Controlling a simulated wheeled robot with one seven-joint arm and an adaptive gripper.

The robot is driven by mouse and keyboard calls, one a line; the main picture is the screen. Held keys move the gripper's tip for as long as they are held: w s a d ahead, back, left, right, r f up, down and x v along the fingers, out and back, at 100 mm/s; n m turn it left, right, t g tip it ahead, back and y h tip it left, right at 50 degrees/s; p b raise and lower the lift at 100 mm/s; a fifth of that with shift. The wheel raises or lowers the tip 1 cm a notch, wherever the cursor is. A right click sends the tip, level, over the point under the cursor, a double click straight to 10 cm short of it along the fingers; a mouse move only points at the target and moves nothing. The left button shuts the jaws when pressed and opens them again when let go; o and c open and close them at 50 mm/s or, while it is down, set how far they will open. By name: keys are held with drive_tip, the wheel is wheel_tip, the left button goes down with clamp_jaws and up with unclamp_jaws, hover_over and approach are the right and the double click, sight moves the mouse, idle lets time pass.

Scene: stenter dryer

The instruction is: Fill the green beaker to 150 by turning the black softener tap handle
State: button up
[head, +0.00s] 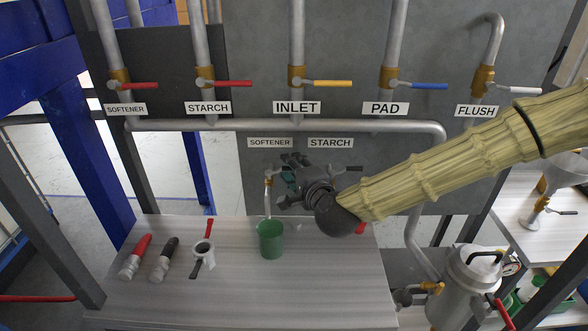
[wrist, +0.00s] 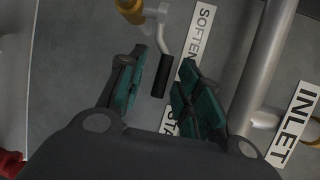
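The green beaker (head: 271,240) stands upright on the table below the small softener tap (head: 268,180). A thin pale vertical line runs from the tap toward the beaker; I cannot tell whether it is spout or liquid. The beaker's level and marks are not readable. My gripper (head: 287,177) is at the tap, hiding its handle in the head view. In the wrist view the black softener handle (wrist: 161,76) lies between the teal fingers of my gripper (wrist: 158,92). The fingers are apart, with a gap visible on the left side of the handle.
A black starch tap handle (head: 348,168) is just right of my gripper. Upper pipes carry red, yellow, blue and white handles. The table front is clear.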

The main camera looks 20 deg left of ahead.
clamp_jaws()
idle(0.8)
